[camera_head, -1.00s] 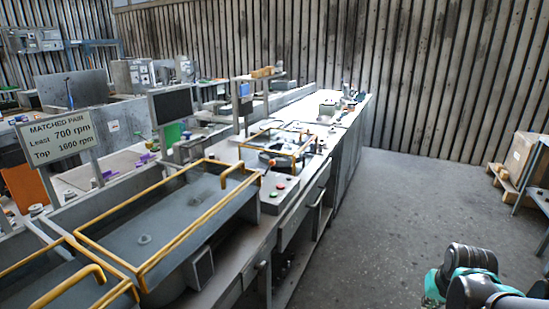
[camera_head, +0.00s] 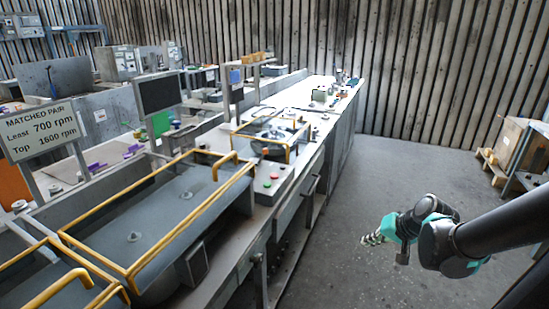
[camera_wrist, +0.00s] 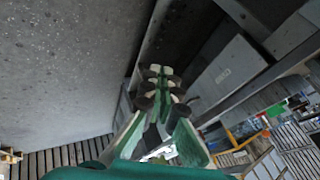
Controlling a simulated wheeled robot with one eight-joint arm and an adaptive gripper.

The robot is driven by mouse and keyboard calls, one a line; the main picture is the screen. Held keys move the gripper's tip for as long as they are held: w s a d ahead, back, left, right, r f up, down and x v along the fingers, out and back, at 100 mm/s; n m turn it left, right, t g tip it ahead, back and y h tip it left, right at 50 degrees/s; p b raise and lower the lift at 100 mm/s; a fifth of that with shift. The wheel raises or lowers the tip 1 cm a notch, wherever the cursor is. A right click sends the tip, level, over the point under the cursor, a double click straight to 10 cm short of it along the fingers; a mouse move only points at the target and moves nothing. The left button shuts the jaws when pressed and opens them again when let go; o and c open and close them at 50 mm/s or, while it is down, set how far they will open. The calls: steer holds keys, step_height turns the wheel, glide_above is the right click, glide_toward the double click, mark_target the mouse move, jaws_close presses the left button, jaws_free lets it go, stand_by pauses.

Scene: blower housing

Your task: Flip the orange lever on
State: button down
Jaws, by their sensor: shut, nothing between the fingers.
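I cannot make out an orange lever in either view. My gripper (camera_head: 368,240) is at the lower right in the head view, over the open grey floor and clear of the bench. Its fingers (camera_wrist: 160,88) show in the wrist view, drawn together with nothing between them. The long workbench (camera_head: 318,118) runs from the lower left to the back, with yellow-railed units on it. A small control box (camera_head: 272,183) with red and green buttons sits on its near edge.
A sign reading "MATCHED PAIR" (camera_head: 42,130) stands at the left, near a dark monitor (camera_head: 158,94). A yellow-railed housing (camera_head: 270,135) sits farther along the bench. A wooden crate (camera_head: 515,145) is at the right. The floor (camera_head: 395,185) between is clear.

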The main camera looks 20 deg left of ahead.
steer(key=w+a+r+m+y, duration=0.1)
steer(key=w+a+r+y, duration=0.2)
steer(key=a, duration=0.5)
steer(key=w+a+r+m+y, duration=0.1)
steer(key=w+a+r+y, duration=0.2)
steer(key=w+a+y, duration=0.3)
steer(key=w+a+r+m+t+y, duration=0.1)
steer(key=w+a+r+y, duration=0.3)
steer(key=a, duration=0.6)
steer(key=shift+w+m+y, duration=0.3)
steer(key=shift+w+y, duration=0.1)
steer(key=shift+w, duration=0.8)
glide_toward(262, 157)
steer(key=a+r, duration=0.1)
steer(key=w+a+r, duration=0.2)
steer(key=a, duration=0.1)
steer(key=shift+r, duration=0.25)
steer(key=shift+r, duration=0.1)
steer(key=shift+a+r+h, duration=0.15)
steer(key=shift+h, duration=0.25)
